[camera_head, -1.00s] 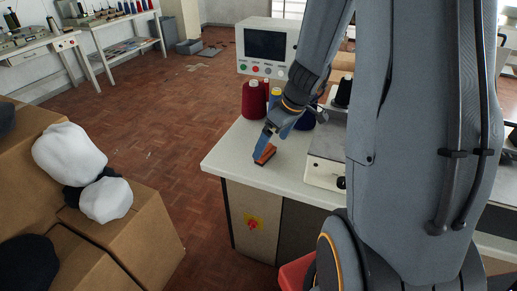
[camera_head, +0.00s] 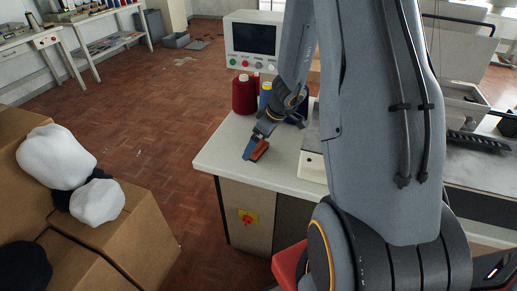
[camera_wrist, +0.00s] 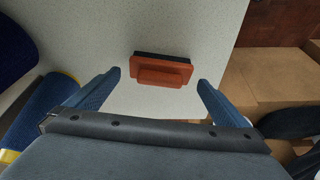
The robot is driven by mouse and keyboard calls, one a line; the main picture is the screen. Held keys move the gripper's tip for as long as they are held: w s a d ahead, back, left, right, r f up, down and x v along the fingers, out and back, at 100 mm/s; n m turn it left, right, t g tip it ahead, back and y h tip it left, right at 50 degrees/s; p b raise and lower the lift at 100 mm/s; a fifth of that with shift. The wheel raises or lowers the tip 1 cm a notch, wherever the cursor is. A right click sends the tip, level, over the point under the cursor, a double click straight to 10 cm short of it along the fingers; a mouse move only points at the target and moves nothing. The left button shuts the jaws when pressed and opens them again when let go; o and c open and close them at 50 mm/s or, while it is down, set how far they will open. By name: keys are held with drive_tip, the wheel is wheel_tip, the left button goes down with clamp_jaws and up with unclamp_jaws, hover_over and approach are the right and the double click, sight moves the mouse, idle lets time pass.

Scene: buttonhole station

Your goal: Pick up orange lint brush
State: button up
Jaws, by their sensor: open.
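The orange lint brush (camera_head: 259,150) lies on the white tabletop near its left front corner. In the wrist view the brush (camera_wrist: 163,72) has an orange body with a dark strip along its far side. My gripper (camera_head: 250,146) is at the brush in the head view and hides part of it. In the wrist view my gripper (camera_wrist: 159,80) is open, with one blue finger on each side of the brush and visible gaps between. The brush sits a little beyond the line of the fingertips. Whether the fingers are level with it is unclear.
Red thread cones (camera_head: 244,95) and a blue one with a yellow top (camera_head: 265,92) stand close behind my gripper. A control box with a screen (camera_head: 254,40) is behind them. Cardboard boxes (camera_head: 140,235) with white bundles stand at left, across open floor.

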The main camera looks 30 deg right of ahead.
drive_tip(key=shift+w+f, duration=0.15)
drive_tip(key=shift+f, duration=0.3)
drive_tip(key=c, duration=1.2)
drive_tip(key=shift+r, duration=0.1)
drive_tip(key=shift+r, duration=4.95)
